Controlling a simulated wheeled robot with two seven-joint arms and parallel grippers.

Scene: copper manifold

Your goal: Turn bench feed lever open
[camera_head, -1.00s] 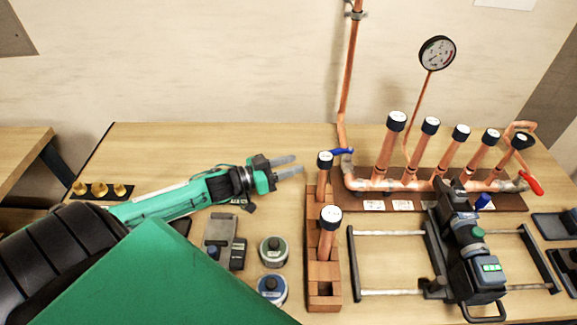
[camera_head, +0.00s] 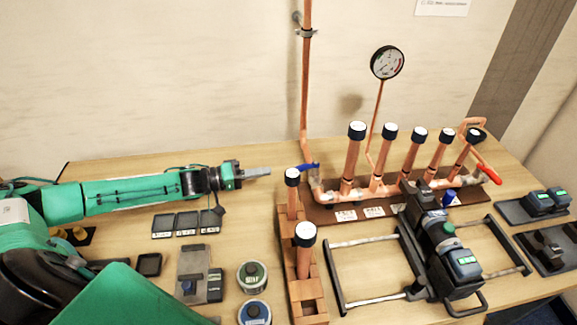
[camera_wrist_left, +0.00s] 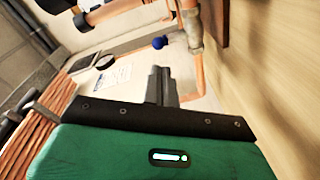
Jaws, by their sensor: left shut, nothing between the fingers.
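The blue lever (camera_head: 308,167) sits at the left end of the copper manifold (camera_head: 375,186), by the foot of the tall feed pipe (camera_head: 305,100). My left gripper (camera_head: 269,172) points right towards it, just left of the lever and apart from it. Its fingers are shut and empty. In the left wrist view, the shut fingers (camera_wrist_left: 159,72) point at a blue knob (camera_wrist_left: 159,42), which looks like the lever's end, beside a copper pipe. A red lever (camera_head: 489,174) is at the manifold's right end. My right gripper is not in view.
A brick-coloured rack (camera_head: 308,290) with capped copper tubes stands just right of and in front of my left gripper. A black tool (camera_head: 440,237) lies on a rail frame (camera_head: 332,270). A pressure gauge (camera_head: 387,62) rises behind the manifold. Small trays (camera_head: 187,223) lie below my left arm.

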